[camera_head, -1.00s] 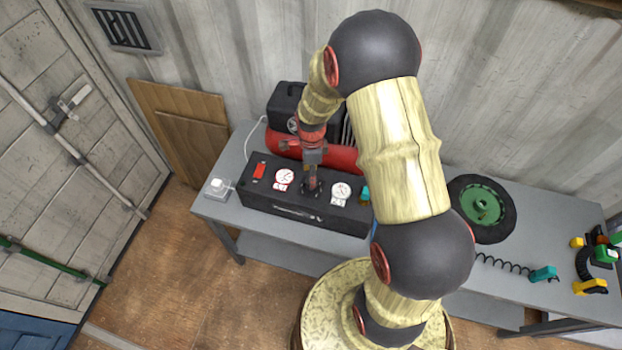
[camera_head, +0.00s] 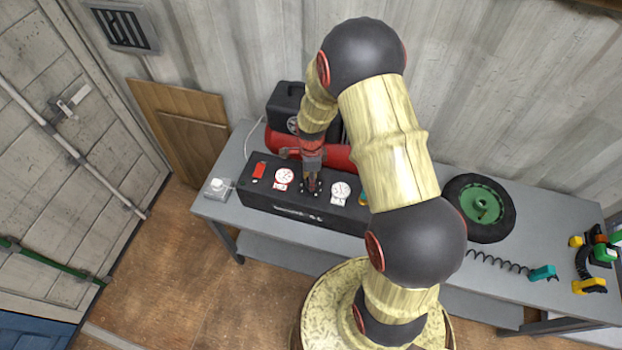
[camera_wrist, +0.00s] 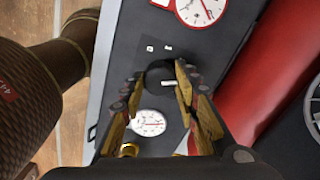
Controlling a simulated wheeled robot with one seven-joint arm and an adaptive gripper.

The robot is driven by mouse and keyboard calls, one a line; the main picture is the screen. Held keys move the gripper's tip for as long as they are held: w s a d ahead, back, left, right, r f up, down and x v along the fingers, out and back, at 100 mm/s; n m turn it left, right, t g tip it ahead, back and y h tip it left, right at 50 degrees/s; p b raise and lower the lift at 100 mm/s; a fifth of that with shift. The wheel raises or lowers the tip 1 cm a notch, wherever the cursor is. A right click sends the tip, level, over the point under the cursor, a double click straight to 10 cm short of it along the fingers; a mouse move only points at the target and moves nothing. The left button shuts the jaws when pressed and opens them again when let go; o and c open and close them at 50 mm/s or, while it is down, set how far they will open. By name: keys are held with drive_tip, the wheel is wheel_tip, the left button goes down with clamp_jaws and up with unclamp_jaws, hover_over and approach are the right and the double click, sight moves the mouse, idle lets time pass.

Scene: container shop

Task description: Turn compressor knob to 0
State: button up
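The compressor control box (camera_head: 262,200) is a long black panel on the grey bench. Its dark round knob (camera_wrist: 158,74), with a small white mark on its side, shows in the wrist view between two gauges. My gripper (camera_wrist: 160,72) is open, with one yellow-black finger on each side of the knob. The right fingertip overlaps the knob's edge in the picture; I cannot tell if it touches. In the head view my gripper (camera_head: 310,186) is down at the panel between the gauges and hides the knob. The number the knob points to is not readable.
A white gauge (camera_head: 284,176) and another gauge (camera_head: 340,190) flank the gripper. A red switch (camera_head: 259,170) is at the panel's left. The red compressor tank (camera_head: 340,157) lies close behind. A green-hubbed wheel (camera_head: 482,204) lies on the bench (camera_head: 400,270) to the right.

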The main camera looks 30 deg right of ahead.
drive_tip(key=c, duration=0.6)
drive_tip(key=shift+n, duration=0.4)
drive_tip(key=n+b, duration=0.1)
drive_tip(key=n, duration=0.3)
drive_tip(key=shift+n+b, duration=0.3)
drive_tip(key=shift+b, duration=0.05)
drive_tip(key=n+b, duration=0.1)
drive_tip(key=n, duration=0.4)
drive_tip(key=n+b, duration=0.1)
drive_tip(key=n, duration=0.5)
drive_tip(key=shift+w+n, duration=0.1)
drive_tip(key=shift+n, duration=0.3)
drive_tip(key=n+b, duration=0.1)
drive_tip(key=n, duration=0.4)
drive_tip(key=shift+n, duration=0.3)
drive_tip(key=o, duration=1.1)
